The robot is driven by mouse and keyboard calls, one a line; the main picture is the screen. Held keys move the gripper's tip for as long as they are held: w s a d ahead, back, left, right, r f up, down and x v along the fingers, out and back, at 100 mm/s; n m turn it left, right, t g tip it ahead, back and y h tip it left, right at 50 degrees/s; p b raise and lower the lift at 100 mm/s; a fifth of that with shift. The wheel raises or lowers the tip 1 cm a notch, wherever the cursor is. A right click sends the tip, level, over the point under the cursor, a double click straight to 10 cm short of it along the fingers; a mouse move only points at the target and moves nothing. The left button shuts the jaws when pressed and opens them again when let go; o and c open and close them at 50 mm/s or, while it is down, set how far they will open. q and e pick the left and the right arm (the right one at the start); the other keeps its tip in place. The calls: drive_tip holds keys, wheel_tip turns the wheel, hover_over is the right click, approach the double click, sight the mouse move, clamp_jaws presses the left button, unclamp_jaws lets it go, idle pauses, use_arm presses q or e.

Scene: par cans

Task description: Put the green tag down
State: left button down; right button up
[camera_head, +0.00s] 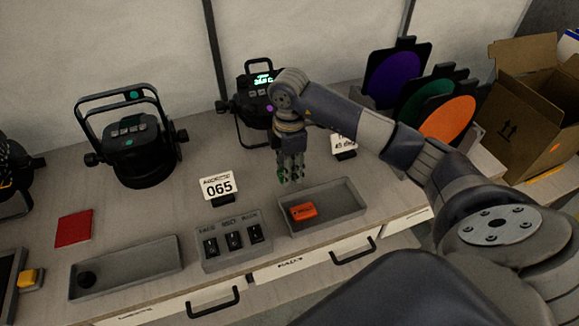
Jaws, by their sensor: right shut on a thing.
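My right gripper (290,174) points down above the back left part of the right grey tray (348,195). It is shut on the green tag (284,179), of which only small green bits show at the fingertips; the fingers hide the rest. An orange tag (303,211) lies in the left part of that tray, below and in front of the gripper. My left gripper is not in view.
A switch box (233,238) and a card reading 065 (219,186) stand left of the tray. Par cans (137,140) stand behind. Colour filters (447,121) and a cardboard box (531,108) are at the right. A left tray (150,258) holds a black knob.

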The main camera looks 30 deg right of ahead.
drive_tip(key=shift+w+d+f, duration=0.1)
drive_tip(key=shift+w+d, duration=0.3)
drive_tip(key=shift+w, duration=0.2)
drive_tip(key=shift+w+d+f, duration=0.1)
drive_tip(key=shift+w+d, duration=0.25)
drive_tip(key=shift+w, duration=0.25)
wheel_tip(320, 180, down, 3)
drive_tip(key=shift+f+p, duration=0.1)
drive_tip(key=shift+p, duration=0.5)
drive_tip(key=shift+f, duration=0.15)
drive_tip(key=shift+f, duration=0.1)
drive_tip(key=o, duration=0.9)
wheel_tip(320, 180, up, 12)
drive_tip(key=b, duration=0.1)
drive_tip(key=shift+b, duration=0.4)
